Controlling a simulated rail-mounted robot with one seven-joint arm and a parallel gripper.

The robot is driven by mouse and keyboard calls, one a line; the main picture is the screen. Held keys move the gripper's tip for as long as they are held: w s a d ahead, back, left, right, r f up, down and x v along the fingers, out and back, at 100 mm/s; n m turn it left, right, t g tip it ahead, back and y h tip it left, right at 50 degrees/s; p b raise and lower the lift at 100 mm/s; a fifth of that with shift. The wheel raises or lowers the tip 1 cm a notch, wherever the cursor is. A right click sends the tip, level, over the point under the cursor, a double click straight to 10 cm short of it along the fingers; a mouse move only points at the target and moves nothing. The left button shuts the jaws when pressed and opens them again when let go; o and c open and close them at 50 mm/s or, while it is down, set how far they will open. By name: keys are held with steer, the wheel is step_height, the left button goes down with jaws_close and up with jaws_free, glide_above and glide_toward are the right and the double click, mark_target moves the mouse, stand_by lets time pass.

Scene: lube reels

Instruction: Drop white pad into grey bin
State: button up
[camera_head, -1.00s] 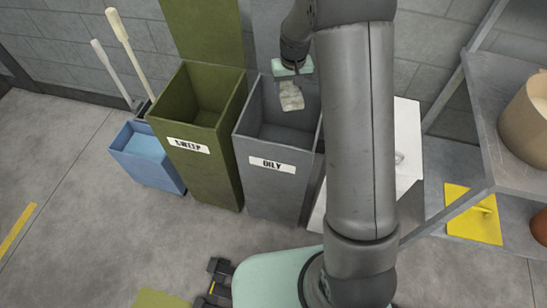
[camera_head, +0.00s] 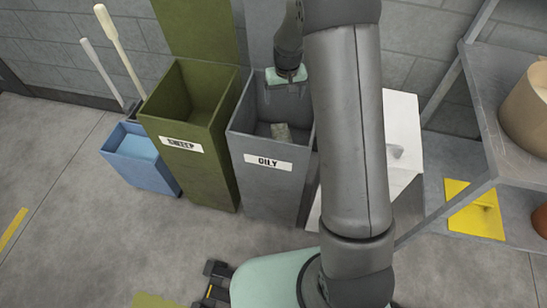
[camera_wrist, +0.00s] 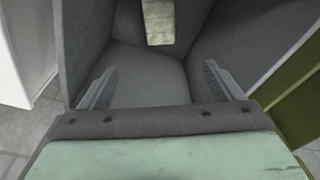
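The white pad (camera_head: 280,132), a pale greyish piece, is inside the grey bin (camera_head: 265,190) labelled OILY, seen below the rim toward the back. It also shows in the wrist view (camera_wrist: 158,22) at the top, apart from my fingers. I cannot tell whether it is resting on the bin floor or still falling. My gripper (camera_head: 287,88) is above the bin's opening near its back wall. In the wrist view my gripper (camera_wrist: 160,85) has its two fingers wide apart with nothing between them, over the bin's interior (camera_wrist: 145,75).
A green bin (camera_head: 190,150) labelled SWEEP stands left of the grey bin, with a blue bin (camera_head: 140,165) beyond it. Two pale handles (camera_head: 118,50) lean at the wall. A white cabinet (camera_head: 402,135) is right of the grey bin. A metal shelf (camera_head: 490,140) stands at the right.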

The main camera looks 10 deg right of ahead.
step_height(320, 180, up, 17)
steer(key=s, duration=0.2)
steer(key=shift+r, duration=0.15)
stand_by(0.6)
steer(key=s+a+r+g+p, duration=0.1)
steer(key=s+p, duration=0.4)
steer(key=s, duration=2.7)
steer(key=shift+r+p, duration=0.3)
steer(key=shift+r, duration=0.05)
